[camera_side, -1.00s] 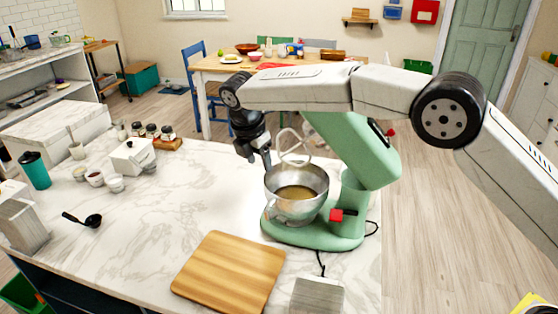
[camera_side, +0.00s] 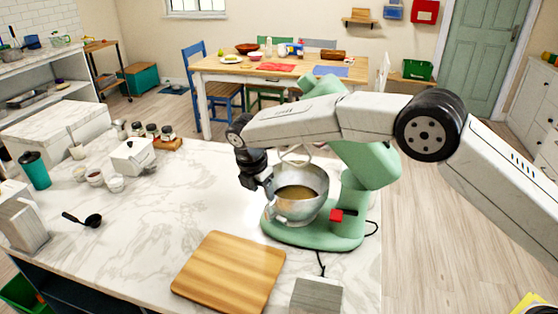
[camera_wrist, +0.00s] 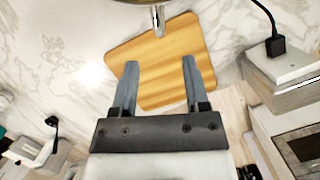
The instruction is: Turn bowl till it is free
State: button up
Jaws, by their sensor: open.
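The steel bowl (camera_side: 305,208) sits upright on the base of the green stand mixer (camera_side: 310,235) and holds a yellowish-brown content. The mixer's head is tilted up behind my arm, with a pale beater (camera_side: 295,156) above the bowl. My gripper (camera_side: 268,190) is open at the left side of the bowl, close to its rim. I cannot tell whether it touches. In the wrist view my gripper's two fingers (camera_wrist: 160,66) are spread with nothing between them. The bowl's handle (camera_wrist: 158,20) shows just beyond the fingertips at the top edge; most of the bowl is cut off.
A wooden cutting board (camera_side: 229,272) lies in front of the mixer, with a grey box (camera_side: 317,296) beside it. The marble counter between is clear.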

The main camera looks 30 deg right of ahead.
aim_at(266, 204)
jog(key=shift+x, duration=3.1)
grip_shut()
jog(key=shift+r, duration=0.1)
